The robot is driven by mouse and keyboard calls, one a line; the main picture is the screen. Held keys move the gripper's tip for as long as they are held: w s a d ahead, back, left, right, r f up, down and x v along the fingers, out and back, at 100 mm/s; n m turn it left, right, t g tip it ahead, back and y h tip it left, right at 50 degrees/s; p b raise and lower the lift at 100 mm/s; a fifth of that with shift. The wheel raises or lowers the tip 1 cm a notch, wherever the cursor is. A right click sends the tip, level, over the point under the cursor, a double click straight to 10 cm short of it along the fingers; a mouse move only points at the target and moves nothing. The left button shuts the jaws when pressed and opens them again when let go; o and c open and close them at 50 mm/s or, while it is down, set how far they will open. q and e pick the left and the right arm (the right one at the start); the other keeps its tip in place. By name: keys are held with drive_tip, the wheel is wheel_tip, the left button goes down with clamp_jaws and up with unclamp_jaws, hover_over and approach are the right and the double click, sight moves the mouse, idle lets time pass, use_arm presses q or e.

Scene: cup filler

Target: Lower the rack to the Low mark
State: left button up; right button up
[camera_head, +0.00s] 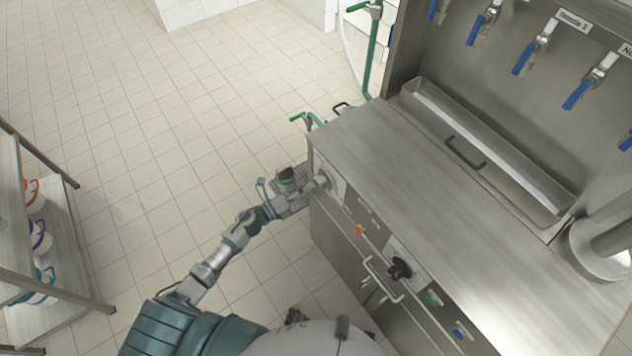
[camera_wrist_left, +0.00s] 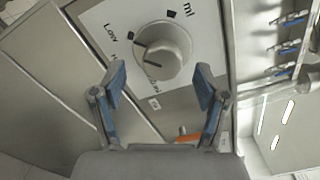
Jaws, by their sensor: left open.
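A pale round knob (camera_wrist_left: 163,50) sits on a white dial plate (camera_wrist_left: 205,25) with the printed word "Low" at its left and "ml" at its upper right. Dark lines show on the knob's left and lower face. My left gripper (camera_wrist_left: 161,84) is open, with its blue-padded fingers spread in front of the knob, one to each lower side, apparently apart from it. In the head view my left gripper (camera_head: 318,184) is at the left end of the steel machine's front, by the white plate (camera_head: 337,183). I cannot tell which part is the rack.
The steel counter (camera_head: 400,170) carries a trough with a dark handle (camera_head: 466,152). A black knob (camera_head: 400,268) and bar handle (camera_head: 383,280) stick out along the front. An orange part (camera_wrist_left: 188,136) lies below the dial. Open tiled floor (camera_head: 180,120) lies left.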

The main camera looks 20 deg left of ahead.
use_arm(q)
drive_tip(key=v, duration=0.7)
drive_tip(key=shift+w+f, duration=0.1)
